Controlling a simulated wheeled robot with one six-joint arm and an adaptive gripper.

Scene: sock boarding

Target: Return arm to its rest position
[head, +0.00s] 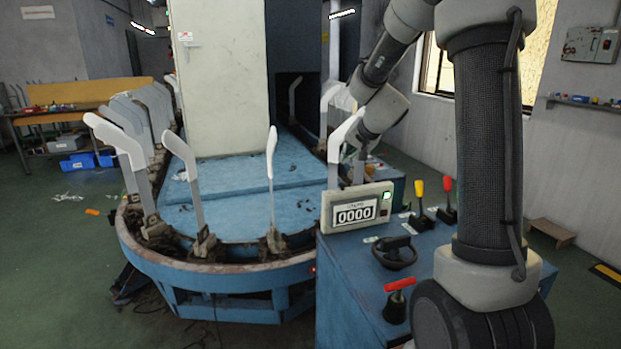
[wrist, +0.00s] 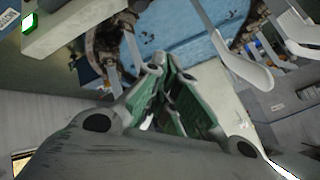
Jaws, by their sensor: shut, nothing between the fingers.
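My arm (head: 383,60) rises on the right of the head view, bends over at the top and reaches down behind the counter. In the wrist view my gripper (wrist: 161,65) is shut, its green-lined fingers together with nothing between them. In the head view the gripper is hard to make out near the white boards behind the counter. White foot-shaped boards stand upright around the blue machine's rim, such as one at the front (head: 271,155) and one at the left (head: 183,165). A board (wrist: 240,65) also shows right of my fingers in the wrist view.
A blue control cabinet (head: 345,275) stands close to my arm. It carries a counter reading 0000 (head: 356,213), a black handwheel (head: 394,252), a yellow lever (head: 419,188) and red handles (head: 399,284). A tall pale cabinet (head: 219,85) rises from the machine. Green floor is open at left.

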